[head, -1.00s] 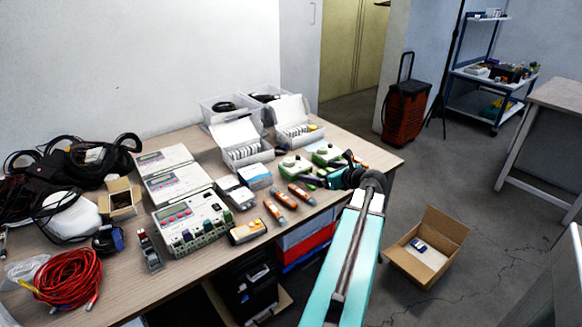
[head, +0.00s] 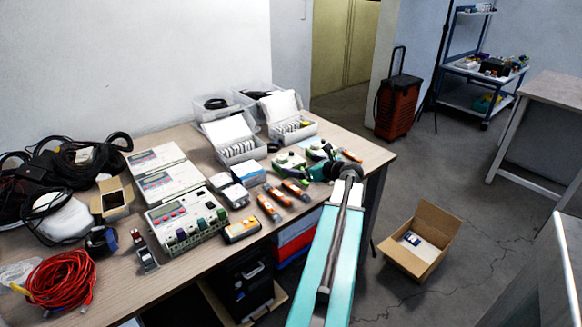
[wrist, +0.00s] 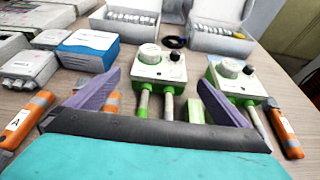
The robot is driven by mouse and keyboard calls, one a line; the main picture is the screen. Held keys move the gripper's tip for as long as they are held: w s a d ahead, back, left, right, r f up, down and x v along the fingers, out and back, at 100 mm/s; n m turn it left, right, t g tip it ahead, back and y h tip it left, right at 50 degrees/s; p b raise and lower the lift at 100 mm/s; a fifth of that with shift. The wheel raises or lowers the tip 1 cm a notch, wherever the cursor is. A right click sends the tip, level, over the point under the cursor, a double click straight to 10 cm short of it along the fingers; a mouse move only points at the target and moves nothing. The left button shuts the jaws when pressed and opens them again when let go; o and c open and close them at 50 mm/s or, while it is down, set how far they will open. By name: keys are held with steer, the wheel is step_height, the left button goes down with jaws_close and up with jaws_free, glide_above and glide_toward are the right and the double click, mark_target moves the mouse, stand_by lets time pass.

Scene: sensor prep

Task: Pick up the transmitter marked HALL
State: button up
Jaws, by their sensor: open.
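Two white-and-green units with round knobs and short probe-like rods stand side by side in the wrist view, the left one (wrist: 160,68) and the right one (wrist: 238,80). They also show in the head view, at the left (head: 289,163) and right (head: 318,149). No HALL marking is readable, so I cannot tell which thing is the transmitter. My gripper (wrist: 160,82) is open, its purple fingers apart with the left unit between them in the picture. I cannot tell whether the fingers touch anything.
An orange-grey handheld marked A (wrist: 22,122) lies at left and another (wrist: 288,128) at right. A blue-white box (wrist: 88,50) stands left of the units. Cases of white cards (wrist: 218,38) stand behind. An open cardboard box (head: 440,226) sits on the floor.

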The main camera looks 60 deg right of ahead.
mark_target(291, 162)
steer(key=shift+x, duration=1.7)
steer(key=shift+w, duration=0.1)
steer(key=shift+x, duration=2.55)
steer(key=shift+r, duration=0.1)
steer(key=shift+c, duration=0.4)
steer(key=c, duration=1.2)
steer(key=shift+r, duration=0.15)
steer(key=shift+r, duration=1.7)
steer(key=s+a, duration=0.1)
steer(key=s, duration=0.4)
steer(key=s+a+r, duration=0.1)
steer(key=s, duration=0.4)
steer(key=s+a, duration=0.1)
steer(key=s, duration=0.4)
steer(key=shift+s+a+r, duration=0.1)
steer(key=shift+s+r, duration=0.05)
steer(key=shift+s, duration=0.2)
